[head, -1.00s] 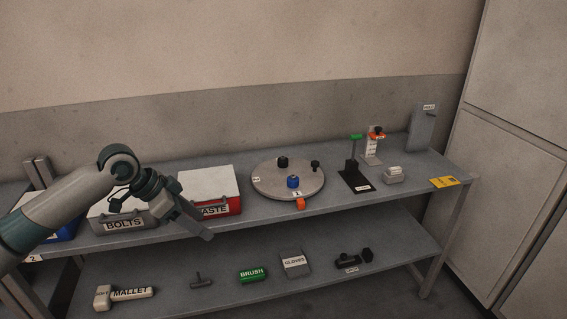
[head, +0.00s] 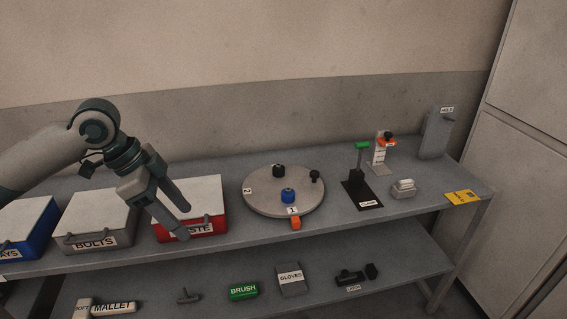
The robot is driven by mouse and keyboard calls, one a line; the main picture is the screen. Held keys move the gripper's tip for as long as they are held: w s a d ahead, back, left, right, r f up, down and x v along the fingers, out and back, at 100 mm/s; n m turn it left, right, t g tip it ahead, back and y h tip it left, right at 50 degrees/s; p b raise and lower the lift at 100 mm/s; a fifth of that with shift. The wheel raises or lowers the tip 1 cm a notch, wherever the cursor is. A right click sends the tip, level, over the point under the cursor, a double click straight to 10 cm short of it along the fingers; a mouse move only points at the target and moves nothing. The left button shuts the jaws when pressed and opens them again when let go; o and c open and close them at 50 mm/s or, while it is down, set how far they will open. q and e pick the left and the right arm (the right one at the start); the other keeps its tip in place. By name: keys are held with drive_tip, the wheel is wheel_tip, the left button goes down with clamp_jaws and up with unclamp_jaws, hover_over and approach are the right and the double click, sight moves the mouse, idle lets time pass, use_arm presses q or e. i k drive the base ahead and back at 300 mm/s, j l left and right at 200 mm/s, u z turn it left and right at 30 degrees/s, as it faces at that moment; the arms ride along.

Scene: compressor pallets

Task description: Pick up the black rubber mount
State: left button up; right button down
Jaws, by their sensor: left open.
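A round grey turntable (head: 262,206) stands on the upper shelf. A short black cylinder (head: 278,170), which looks like the black rubber mount, sits toward its back. A smaller black knob-like piece (head: 315,176) stands at its right, and a blue piece (head: 288,196) at its front. My left gripper (head: 183,222) is open and empty, pointing down in front of the red waste box, left of the turntable and apart from it. My right gripper is not in view.
The red waste box (head: 208,190), grey bolts box (head: 98,215) and a blue box (head: 30,225) line the left. An orange tab (head: 296,223) is at the turntable's front. A black stand with a green top (head: 362,190) is to its right. The wall rises behind.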

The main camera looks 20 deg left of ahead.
sight(278, 169)
drive_tip(key=i, duration=1.4)
